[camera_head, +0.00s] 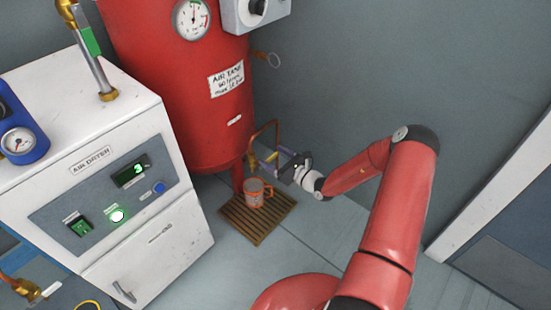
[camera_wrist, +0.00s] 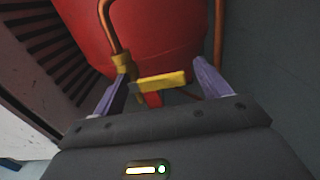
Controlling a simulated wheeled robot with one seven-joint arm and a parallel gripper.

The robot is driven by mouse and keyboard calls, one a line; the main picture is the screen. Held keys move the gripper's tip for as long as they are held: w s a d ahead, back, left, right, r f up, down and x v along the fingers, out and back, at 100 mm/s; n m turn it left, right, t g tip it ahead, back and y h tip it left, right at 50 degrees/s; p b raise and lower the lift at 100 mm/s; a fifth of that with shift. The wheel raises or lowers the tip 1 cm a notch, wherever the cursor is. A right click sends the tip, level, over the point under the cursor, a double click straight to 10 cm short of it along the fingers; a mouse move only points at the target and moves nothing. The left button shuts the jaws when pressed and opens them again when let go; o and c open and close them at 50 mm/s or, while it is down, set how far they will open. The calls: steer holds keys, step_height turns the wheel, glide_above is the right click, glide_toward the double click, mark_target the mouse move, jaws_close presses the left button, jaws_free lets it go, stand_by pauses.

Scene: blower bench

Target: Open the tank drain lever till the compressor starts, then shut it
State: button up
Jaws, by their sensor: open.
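The red air tank (camera_head: 178,90) stands in the middle left of the head view, and its red curve also shows in the wrist view (camera_wrist: 150,30). A copper drain pipe (camera_wrist: 108,20) comes down to a brass fitting (camera_wrist: 122,62). The yellow drain lever (camera_wrist: 162,80) extends right from near this fitting, roughly crosswise between my fingers. My gripper (camera_wrist: 158,72) is open, with one purple finger on each side of the lever; I cannot tell whether either touches it. In the head view my gripper (camera_head: 269,162) is low beside the tank, largely hiding the lever.
The tank gauge (camera_head: 193,18) is above. The white air dryer (camera_head: 150,255) stands left, its display showing 3 and a green light lit. Floor right of the mat is clear.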

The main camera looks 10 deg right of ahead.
steer(key=c, duration=1.4)
